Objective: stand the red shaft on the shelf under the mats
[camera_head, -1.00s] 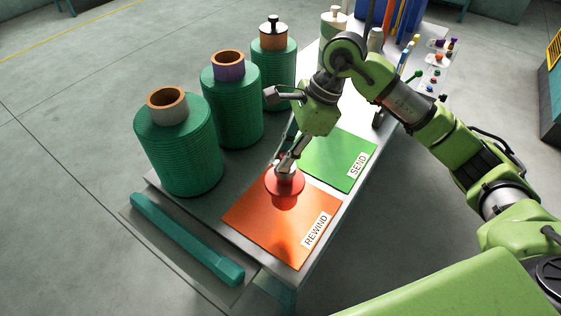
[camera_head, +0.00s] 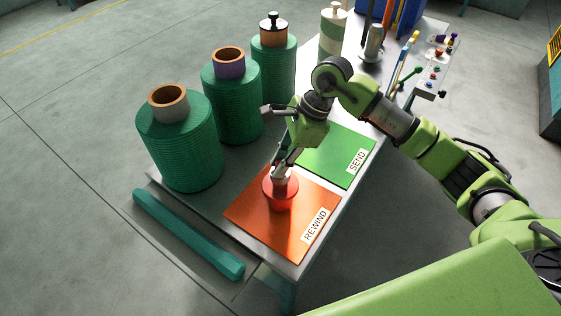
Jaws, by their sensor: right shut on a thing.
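The red shaft (camera_head: 281,195) shows as a short red round piece with a wider rim near its top. My right gripper (camera_head: 281,173) is shut on its upper end, above the orange-red REWIND mat (camera_head: 247,214). Whether the shaft touches the mat is hard to tell. The green SEND mat (camera_head: 334,152) lies just behind, bare. Both mats lie on the grey table top. A low grey shelf surface (camera_head: 176,241) shows beyond the table's front left edge; the part under the mats is hidden. My left gripper is not in view.
A teal bar (camera_head: 185,232) runs low along the front. Tools and a control panel (camera_head: 435,68) stand at the back right.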

